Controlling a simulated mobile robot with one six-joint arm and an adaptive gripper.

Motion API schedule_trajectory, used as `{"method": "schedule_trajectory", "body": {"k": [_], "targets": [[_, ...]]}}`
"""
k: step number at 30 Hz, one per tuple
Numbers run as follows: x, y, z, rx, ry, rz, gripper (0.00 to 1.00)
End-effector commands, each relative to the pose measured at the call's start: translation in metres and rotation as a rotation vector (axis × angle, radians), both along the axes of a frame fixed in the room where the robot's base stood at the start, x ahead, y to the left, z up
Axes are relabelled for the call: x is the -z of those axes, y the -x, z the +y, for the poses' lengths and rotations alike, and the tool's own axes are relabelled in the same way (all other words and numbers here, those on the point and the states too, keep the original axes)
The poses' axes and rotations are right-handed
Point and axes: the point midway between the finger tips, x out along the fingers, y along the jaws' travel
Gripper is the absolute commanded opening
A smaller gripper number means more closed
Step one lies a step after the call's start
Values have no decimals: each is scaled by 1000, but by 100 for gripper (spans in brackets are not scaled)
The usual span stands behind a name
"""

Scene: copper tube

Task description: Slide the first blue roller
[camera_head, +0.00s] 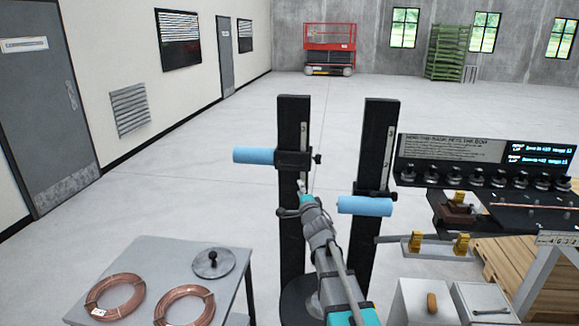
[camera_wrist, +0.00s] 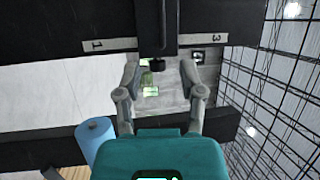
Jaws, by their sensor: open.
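Two light-blue rollers stick out sideways from two black upright posts. The left roller (camera_head: 254,156) sits higher, on a dark clamp (camera_head: 294,160) around the left post (camera_head: 293,120). The right roller (camera_head: 365,206) sits lower on the right post (camera_head: 378,150). My gripper (camera_head: 303,194) is in front of the left post, just below its clamp. In the wrist view my gripper (camera_wrist: 161,82) is open, its two fingers spread on either side of a small dark knob (camera_wrist: 157,65). Contact cannot be told. A blue roller (camera_wrist: 95,138) shows at lower left there; which one is unclear.
A grey table (camera_head: 225,290) with copper coils (camera_head: 115,296) and a dark knobbed disc (camera_head: 213,263) stands at left. A bench with a tool rack (camera_head: 480,150) and a wooden pallet (camera_head: 495,255) are at right.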

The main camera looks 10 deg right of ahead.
Motion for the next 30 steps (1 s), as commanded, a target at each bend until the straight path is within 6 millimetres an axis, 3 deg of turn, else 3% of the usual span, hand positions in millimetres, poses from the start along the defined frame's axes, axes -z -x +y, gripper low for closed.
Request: {"method": "schedule_trajectory", "body": {"k": [17,23,30], "targets": [[-2,-6,2,-7,-8,-4,51],[-6,-25,3,-7,-8,-4,51],[-12,-59,6,-7,-8,-4,51]]}}
